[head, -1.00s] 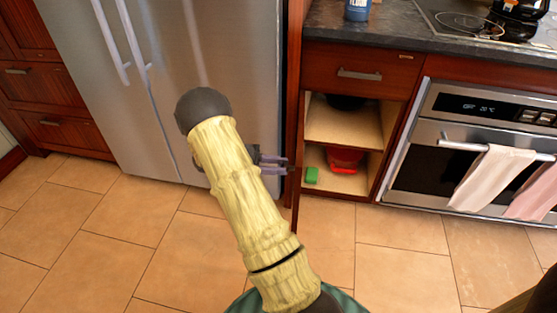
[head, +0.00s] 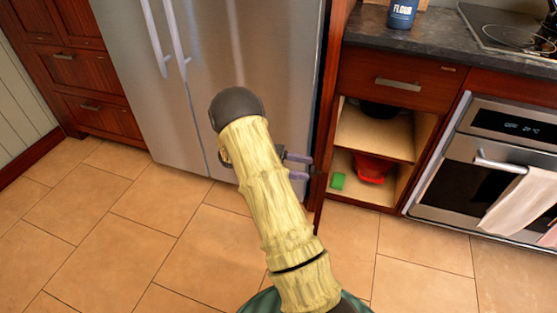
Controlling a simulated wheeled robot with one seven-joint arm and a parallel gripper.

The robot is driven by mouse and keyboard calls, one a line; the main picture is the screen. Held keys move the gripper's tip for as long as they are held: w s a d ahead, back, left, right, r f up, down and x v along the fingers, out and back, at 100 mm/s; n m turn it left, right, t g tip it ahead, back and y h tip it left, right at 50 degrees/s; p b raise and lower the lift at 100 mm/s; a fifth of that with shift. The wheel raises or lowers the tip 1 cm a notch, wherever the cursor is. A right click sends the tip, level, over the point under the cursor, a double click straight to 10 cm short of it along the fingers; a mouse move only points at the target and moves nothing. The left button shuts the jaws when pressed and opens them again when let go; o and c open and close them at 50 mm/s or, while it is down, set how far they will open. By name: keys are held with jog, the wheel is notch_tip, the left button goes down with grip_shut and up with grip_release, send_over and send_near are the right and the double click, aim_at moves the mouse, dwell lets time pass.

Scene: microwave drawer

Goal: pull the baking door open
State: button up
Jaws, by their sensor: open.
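The baking door (head: 322,185) appears as a narrow dark red-brown panel, seen almost edge-on, at the left side of the open lower cabinet (head: 385,140). It stands swung out, so the cabinet's inside shows. My gripper (head: 301,168) is left of the door, with its two purple-grey fingers pointing right toward it. The fingers are apart. Their tips are at or very close to the door's near edge; I cannot tell whether they touch it. The door's handle cannot be made out. My arm hides part of the gripper's base.
The cabinet holds a red bowl (head: 371,168), a green block (head: 337,181) and a dark bowl (head: 379,110). A drawer (head: 398,75) sits above. The steel fridge (head: 240,60) is left, the oven (head: 470,190) right. Floor tiles (head: 125,240) are clear at left.

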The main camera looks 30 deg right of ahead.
jog(key=p+v, duration=0.4)
jog(key=v, duration=1.3)
jog(key=shift+r, duration=0.1)
